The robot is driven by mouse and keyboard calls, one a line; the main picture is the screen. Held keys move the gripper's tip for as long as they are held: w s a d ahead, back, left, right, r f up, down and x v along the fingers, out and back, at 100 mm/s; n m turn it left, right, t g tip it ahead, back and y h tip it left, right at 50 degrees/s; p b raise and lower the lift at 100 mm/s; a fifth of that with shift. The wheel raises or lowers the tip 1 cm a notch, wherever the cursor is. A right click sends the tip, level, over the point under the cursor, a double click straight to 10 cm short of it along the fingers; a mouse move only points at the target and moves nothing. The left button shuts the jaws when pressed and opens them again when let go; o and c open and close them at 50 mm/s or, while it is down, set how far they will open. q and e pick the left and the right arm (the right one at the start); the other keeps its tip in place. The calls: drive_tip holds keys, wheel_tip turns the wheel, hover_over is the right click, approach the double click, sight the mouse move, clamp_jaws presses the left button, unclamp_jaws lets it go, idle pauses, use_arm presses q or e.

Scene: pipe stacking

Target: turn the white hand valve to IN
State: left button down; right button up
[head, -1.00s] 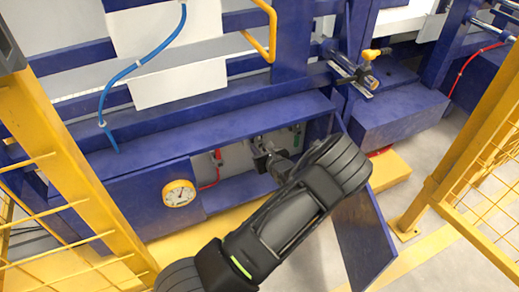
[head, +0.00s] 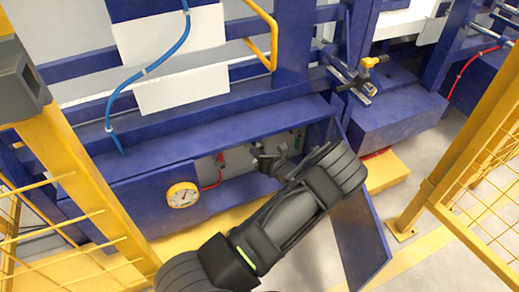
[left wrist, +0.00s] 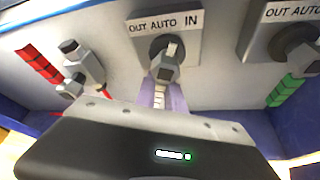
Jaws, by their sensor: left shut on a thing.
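The white hand valve (left wrist: 160,97) shows in the left wrist view under a plate (left wrist: 164,23) marked OUT, AUTO, IN. Its grey hub sits below AUTO, and its ribbed white handle runs down from the hub. My left gripper (left wrist: 161,98) is shut on this handle, with a pale finger along each side of it. In the head view my left gripper (head: 268,160) reaches into the open blue cabinet, and the white valve cannot be made out there. My right gripper is not in view.
A red-handled valve (left wrist: 38,65) is to the left and a green-handled valve (left wrist: 285,90) to the right. A round gauge (head: 182,195) is on the cabinet front. The open blue door (head: 358,232) hangs right of my arm. Yellow fences (head: 75,165) flank both sides.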

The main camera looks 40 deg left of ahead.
use_arm(q)
drive_tip(key=shift+s+a+r+m+g+y, duration=0.15)
drive_tip(key=shift+r+m+g+y, duration=0.35)
drive_tip(key=shift+m, duration=0.5)
drive_tip(key=shift+a+m, duration=0.1)
drive_tip(key=shift+m, duration=0.2)
drive_tip(key=shift+r, duration=0.15)
drive_tip(key=c, duration=1.5)
unclamp_jaws()
drive_tip(key=shift+o, duration=0.3)
drive_tip(key=shift+p, duration=0.3)
drive_tip(key=p+v, duration=0.2)
drive_tip(key=v, duration=0.5)
drive_tip(key=shift+d, duration=0.45)
